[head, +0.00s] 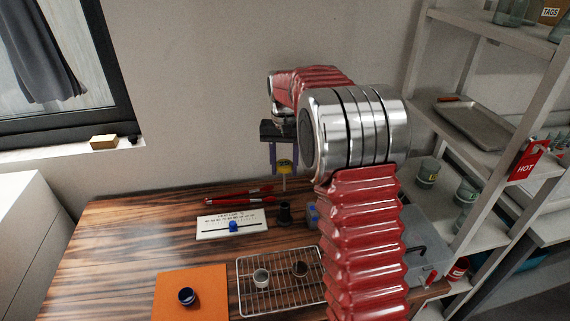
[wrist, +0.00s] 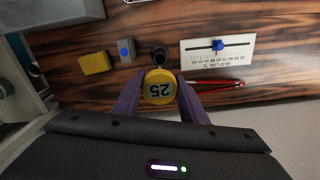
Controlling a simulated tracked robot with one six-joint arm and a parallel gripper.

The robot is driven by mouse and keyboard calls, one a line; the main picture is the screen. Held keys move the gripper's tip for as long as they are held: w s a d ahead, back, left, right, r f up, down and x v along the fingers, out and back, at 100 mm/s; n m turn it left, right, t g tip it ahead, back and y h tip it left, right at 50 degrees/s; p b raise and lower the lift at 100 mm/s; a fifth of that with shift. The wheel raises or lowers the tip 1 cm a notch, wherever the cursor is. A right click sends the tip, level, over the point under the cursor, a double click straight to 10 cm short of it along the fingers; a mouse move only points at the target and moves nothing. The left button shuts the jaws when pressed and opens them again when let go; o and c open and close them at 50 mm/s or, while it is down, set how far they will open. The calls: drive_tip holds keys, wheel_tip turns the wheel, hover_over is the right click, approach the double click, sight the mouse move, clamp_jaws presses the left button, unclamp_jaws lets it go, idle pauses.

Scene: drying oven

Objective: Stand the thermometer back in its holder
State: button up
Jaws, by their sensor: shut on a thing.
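The thermometer has a round yellow dial (head: 285,166) and a thin stem pointing down. In the wrist view its dial (wrist: 159,86) reads "25". My gripper (head: 284,162) is shut on the dial, with a purple finger on each side. It holds the thermometer upright above the back of the table. The holder, a small black cylinder (head: 285,213), stands on the table almost below the stem tip. A gap shows between tip and holder. In the wrist view the holder (wrist: 159,54) shows its open top, just beyond the dial. The stem is hidden there.
A white scale card (head: 232,223) with a blue slider and red tongs (head: 232,196) lie left of the holder. A wire rack (head: 262,284) with two cups and an orange mat (head: 208,300) lie in front.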

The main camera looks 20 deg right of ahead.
drive_tip(key=shift+f, duration=2.55)
drive_tip(key=shift+f, duration=0.9)
wheel_tip(320, 180, down, 6)
drive_tip(key=shift+f, duration=0.25)
idle(3.4)
drive_tip(key=o, duration=1.1)
